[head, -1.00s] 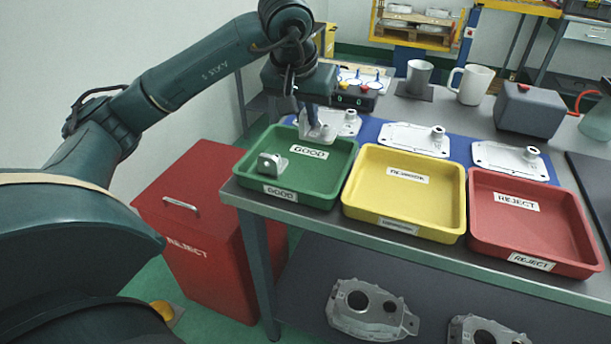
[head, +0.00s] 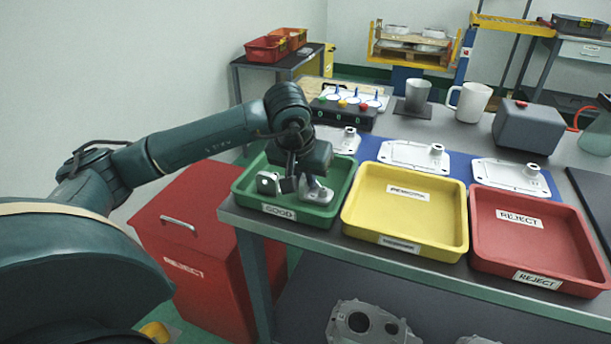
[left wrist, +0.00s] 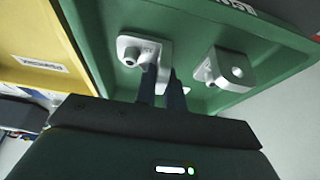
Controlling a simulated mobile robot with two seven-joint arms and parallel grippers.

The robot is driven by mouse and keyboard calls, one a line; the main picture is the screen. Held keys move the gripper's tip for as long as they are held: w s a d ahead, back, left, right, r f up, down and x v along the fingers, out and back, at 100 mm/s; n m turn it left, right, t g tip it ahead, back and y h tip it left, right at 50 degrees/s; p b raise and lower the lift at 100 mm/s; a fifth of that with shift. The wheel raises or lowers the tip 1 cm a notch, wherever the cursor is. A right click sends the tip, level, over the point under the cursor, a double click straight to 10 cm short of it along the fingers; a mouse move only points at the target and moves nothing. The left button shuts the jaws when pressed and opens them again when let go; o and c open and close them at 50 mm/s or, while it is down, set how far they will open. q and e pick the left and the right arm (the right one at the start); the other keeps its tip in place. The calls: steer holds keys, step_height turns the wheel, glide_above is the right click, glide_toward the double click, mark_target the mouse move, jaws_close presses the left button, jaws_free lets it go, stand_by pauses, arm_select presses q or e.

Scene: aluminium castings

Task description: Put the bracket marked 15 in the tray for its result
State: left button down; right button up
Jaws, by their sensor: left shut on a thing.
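My left gripper (head: 303,182) is shut on a pale metal bracket (head: 317,194) inside the green GOOD tray (head: 242,190), low near its floor. In the left wrist view the held bracket (left wrist: 128,52) sits at the fingertips (left wrist: 162,74), with a small marking too small to read. I cannot tell whether it rests on the tray floor. A second bracket (head: 267,183) lies in the same tray, left of the gripper; it also shows in the left wrist view (left wrist: 235,72). My right gripper is not in view.
The yellow rework tray (head: 400,222) and the red REJECT tray (head: 530,240) are empty. Behind them, several white castings (head: 412,155) lie on a blue mat (head: 458,168). A red REJECT bin (head: 185,245) stands left of the table.

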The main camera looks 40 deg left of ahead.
arm_select(q)
steer(key=shift+f, duration=0.1)
steer(key=c, duration=1.5)
jaws_free()
